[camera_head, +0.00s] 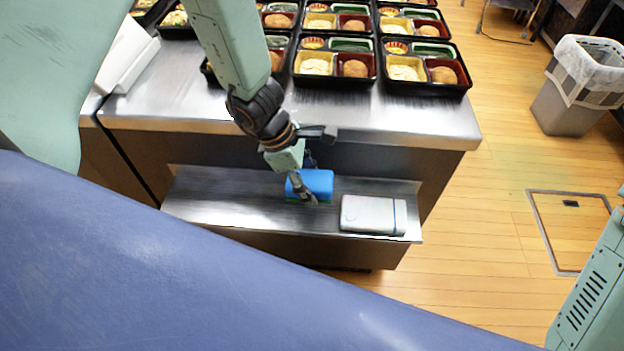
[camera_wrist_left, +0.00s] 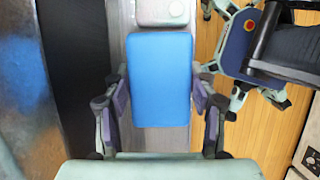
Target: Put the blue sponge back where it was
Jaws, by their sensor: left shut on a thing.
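The blue sponge (camera_head: 316,183) is at the lower metal shelf (camera_head: 230,196), left of a grey-white box. My left gripper (camera_head: 303,190) reaches down from above and is shut on the sponge. In the left wrist view the sponge (camera_wrist_left: 160,78) lies between the two fingers of my left gripper (camera_wrist_left: 160,112), one at each long side. A thin green strip shows along the sponge's lower edge in the head view. I cannot tell whether the sponge touches the shelf. My right gripper is not in view; only part of my right arm shows at the right edge.
The grey-white box (camera_head: 373,215) lies on the shelf close to the sponge's right. Above the shelf is a steel counter (camera_head: 420,118) with several filled bento trays (camera_head: 424,88). A bin (camera_head: 580,85) stands on the wooden floor at the right. The shelf's left part is clear.

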